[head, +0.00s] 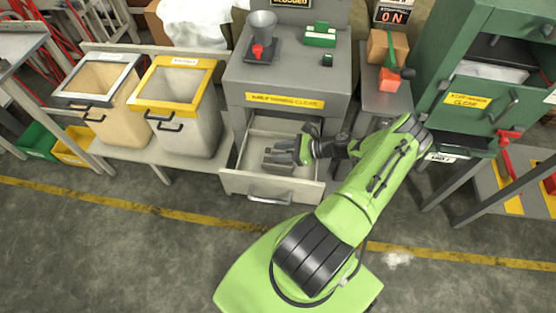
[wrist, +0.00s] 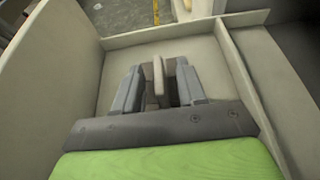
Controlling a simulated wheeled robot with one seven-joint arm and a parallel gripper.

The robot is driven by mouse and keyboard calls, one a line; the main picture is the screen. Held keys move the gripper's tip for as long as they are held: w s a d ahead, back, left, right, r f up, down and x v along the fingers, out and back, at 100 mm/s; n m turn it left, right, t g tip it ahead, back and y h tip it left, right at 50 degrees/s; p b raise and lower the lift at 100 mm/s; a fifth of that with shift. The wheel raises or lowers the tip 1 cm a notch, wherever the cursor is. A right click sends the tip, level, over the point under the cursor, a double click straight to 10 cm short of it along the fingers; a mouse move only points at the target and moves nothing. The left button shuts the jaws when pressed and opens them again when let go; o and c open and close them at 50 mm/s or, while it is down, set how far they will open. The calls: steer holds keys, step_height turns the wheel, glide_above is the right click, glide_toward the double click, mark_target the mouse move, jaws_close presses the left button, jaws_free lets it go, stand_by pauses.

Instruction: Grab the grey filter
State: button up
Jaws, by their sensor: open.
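An open drawer (head: 270,190) under the grey cabinet holds my gripper (head: 277,157), which reaches in from the right. In the wrist view my gripper (wrist: 160,70) has its two grey fingers apart, inside the drawer. A thin grey-brown upright piece (wrist: 159,78) stands between the fingers, with a gap visible on its sides; it looks like the grey filter, but I cannot be sure. Its lower part is hidden by the fingers. In the head view I cannot clearly tell it from the grey fingers.
The drawer walls (wrist: 245,85) rise close around my gripper. Two bins, one with a grey rim (head: 100,95) and one with a yellow rim (head: 180,100), stand left of the cabinet (head: 290,75). A green cabinet (head: 480,75) stands at right. The floor in front is mostly clear.

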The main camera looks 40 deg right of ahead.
steer(key=shift+w+a+f, duration=0.2)
steer(key=shift+w+a, duration=0.15)
steer(key=shift+w, duration=0.05)
jaws_close()
